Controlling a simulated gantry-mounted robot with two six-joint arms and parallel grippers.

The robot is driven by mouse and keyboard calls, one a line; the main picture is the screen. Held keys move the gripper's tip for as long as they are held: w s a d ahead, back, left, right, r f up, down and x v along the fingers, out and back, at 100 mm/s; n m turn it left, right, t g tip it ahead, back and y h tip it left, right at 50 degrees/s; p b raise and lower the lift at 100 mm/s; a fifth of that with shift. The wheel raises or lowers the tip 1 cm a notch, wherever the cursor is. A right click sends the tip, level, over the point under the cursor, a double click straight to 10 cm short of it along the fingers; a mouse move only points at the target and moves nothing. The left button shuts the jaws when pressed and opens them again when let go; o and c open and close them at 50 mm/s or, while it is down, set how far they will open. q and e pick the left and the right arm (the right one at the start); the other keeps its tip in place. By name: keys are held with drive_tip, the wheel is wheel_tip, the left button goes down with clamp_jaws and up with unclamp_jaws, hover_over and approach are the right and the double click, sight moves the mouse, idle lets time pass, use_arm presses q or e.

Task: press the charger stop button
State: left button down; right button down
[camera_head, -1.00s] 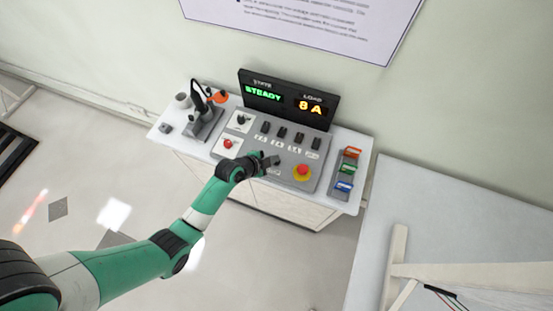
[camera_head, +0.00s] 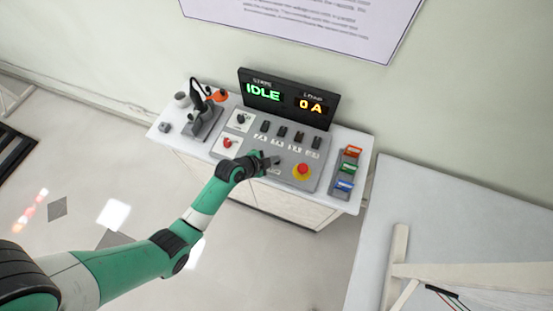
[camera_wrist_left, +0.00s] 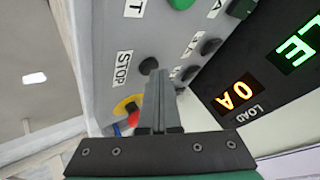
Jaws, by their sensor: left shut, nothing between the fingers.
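The control panel (camera_head: 270,176) stands on a white bench, its lower middle covered by my left gripper (camera_head: 272,161). In the left wrist view my left gripper (camera_wrist_left: 159,80) is shut and empty, its tips pointing at the panel. A STOP label (camera_wrist_left: 123,70) shows there, with a dark round button (camera_wrist_left: 148,65) beside it, right at the fingertips. I cannot tell whether the tips touch it. The display (camera_head: 288,100) reads IDLE in green and 0 A in amber. My right gripper is in neither view.
A red mushroom button on a yellow base (camera_head: 302,169) sits just right of my gripper. Several black switches (camera_head: 282,131) line the panel above it. A rack of coloured pieces (camera_head: 346,172) stands at right, and a black-handled tool (camera_head: 205,113) at left.

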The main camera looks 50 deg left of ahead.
use_arm(q)
drive_tip(key=shift+r+p, duration=0.75)
drive_tip(key=shift+r, duration=0.1)
wheel_tip(320, 180, up, 5)
drive_tip(key=p, duration=0.4)
drive_tip(key=shift+p, duration=0.4)
